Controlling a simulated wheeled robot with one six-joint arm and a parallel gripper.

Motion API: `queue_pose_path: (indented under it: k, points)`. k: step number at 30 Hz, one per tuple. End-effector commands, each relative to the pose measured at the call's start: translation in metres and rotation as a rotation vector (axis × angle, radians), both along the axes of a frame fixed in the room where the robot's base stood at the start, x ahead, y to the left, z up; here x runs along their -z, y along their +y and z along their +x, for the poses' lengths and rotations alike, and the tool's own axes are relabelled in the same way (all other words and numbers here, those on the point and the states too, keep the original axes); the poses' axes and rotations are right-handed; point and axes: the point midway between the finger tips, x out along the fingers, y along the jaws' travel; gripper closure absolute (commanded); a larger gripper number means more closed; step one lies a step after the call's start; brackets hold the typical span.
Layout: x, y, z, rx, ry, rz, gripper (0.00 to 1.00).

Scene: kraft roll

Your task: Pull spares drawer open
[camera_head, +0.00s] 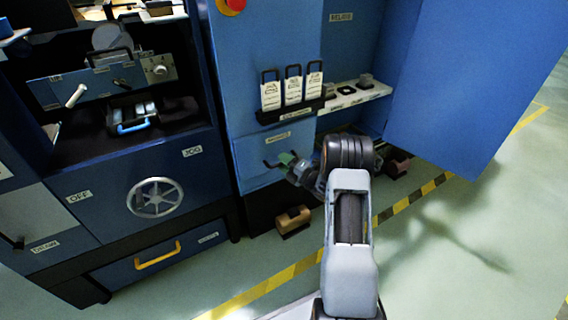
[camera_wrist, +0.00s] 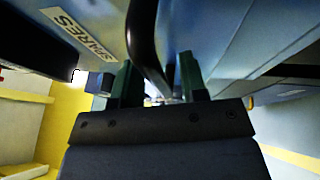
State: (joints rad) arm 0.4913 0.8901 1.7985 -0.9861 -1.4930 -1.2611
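The spares drawer (camera_head: 250,153) is a blue front low on the blue cabinet, below the tag rack, and looks shut in the head view. Its black handle (camera_head: 269,165) shows just left of my gripper (camera_head: 288,162). In the wrist view the drawer front carries a SPARES label (camera_wrist: 78,32). The black bar handle (camera_wrist: 146,45) runs down between the two dark green fingers of my gripper (camera_wrist: 160,82). The fingers stand apart, with a visible gap between the handle and the right finger. The handle's lower end is partly hidden.
A blue cabinet door (camera_head: 470,80) stands open at right, beside a white shelf (camera_head: 352,97). A tag rack (camera_head: 290,111) is above the drawer. A brown block-like object (camera_head: 293,219) lies on the floor below. A left machine has a handwheel (camera_head: 155,197) and yellow-handled drawer (camera_head: 157,256).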

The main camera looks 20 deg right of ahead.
Motion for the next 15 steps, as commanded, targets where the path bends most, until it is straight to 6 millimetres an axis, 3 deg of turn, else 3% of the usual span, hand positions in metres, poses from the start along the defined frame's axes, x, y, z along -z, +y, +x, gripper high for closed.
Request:
queue_pose_path:
  k: [5, 15]
  points:
    - [-0.0001, -0.0001, -0.0001, 0.000, 0.000, 0.000, 0.62]
    - [0.0001, -0.0002, -0.0003, 0.000, 0.000, 0.000, 0.94]
